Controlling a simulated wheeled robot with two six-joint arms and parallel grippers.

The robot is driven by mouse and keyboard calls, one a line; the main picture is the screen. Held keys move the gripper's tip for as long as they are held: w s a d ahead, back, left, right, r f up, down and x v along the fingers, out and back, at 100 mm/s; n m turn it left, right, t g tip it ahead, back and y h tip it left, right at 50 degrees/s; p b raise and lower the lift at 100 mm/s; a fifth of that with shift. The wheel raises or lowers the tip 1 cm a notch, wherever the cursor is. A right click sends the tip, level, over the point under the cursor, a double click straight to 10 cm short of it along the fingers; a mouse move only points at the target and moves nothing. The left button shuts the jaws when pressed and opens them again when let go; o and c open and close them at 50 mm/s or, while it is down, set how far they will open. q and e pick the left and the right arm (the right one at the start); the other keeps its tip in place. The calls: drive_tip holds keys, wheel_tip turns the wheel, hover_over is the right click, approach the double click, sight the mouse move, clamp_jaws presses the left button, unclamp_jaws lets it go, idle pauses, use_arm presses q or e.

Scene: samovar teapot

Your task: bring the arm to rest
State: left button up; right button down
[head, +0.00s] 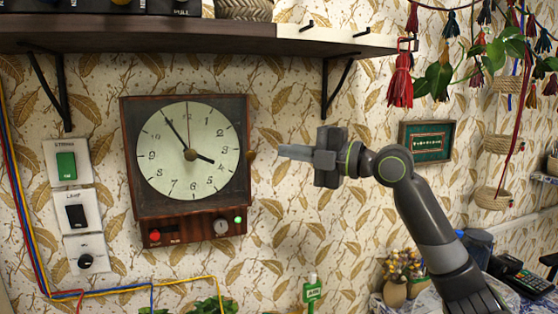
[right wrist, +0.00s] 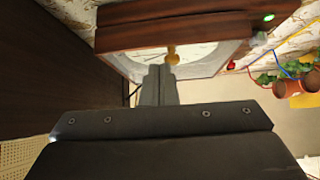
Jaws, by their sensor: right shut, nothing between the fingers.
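My right arm (head: 430,225) reaches in from the lower right in the head view. Its gripper (head: 282,151) is shut and empty, pointing left at the right side of a wooden wall clock (head: 122,160). In the right wrist view the shut fingers (right wrist: 160,70) point toward a small brass knob (right wrist: 172,55) on the clock's side. In that view the tips look close to the knob; I cannot tell whether they touch. My left gripper is not in view.
A dark shelf (head: 180,36) on brackets runs above the clock. Switches, including a green one (head: 66,166), are on the wall at left. A red tassel (head: 400,85) hangs above my arm. A small framed picture (head: 427,143) is behind it. Plants and a green tag (head: 312,291) are below.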

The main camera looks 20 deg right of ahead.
drive_tip(key=shift+w+d+b, duration=0.55)
drive_tip(key=shift+w+d, duration=0.3)
drive_tip(key=shift+d, duration=1.45)
drive_tip(key=s+a+f+m+g+h, duration=0.2)
drive_tip(key=f+m+h, duration=0.15)
drive_tip(key=f, duration=1.35)
drive_tip(key=s+a+f+m+g+h, duration=0.2)
drive_tip(key=f+m, duration=0.3)
drive_tip(key=f, duration=1.2)
drive_tip(key=s+f+m+g+h, duration=0.2)
drive_tip(key=s+f+m+h, duration=0.2)
drive_tip(key=s+f+m, duration=0.95)
drive_tip(key=s+d+f+m+g+h, duration=0.2)
drive_tip(key=s+f, duration=0.3)
drive_tip(key=s, duration=0.6)
drive_tip(key=s+d+f+m+g+h, duration=0.2)
drive_tip(key=s+f+m, duration=0.15)
drive_tip(key=s, duration=0.85)
wheel_tip(320, 180, down, 24)
drive_tip(key=d+n+g, duration=0.1)
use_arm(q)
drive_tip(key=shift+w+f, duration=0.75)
use_arm(e)
drive_tip(key=s+a+f+g, duration=0.1)
drive_tip(key=s+f, duration=1.3)
drive_tip(key=f, duration=0.2)
drive_tip(key=shift+s+f+g, duration=0.3)
drive_tip(key=shift+s+f, duration=0.05)
drive_tip(key=shift+f, duration=0.05)
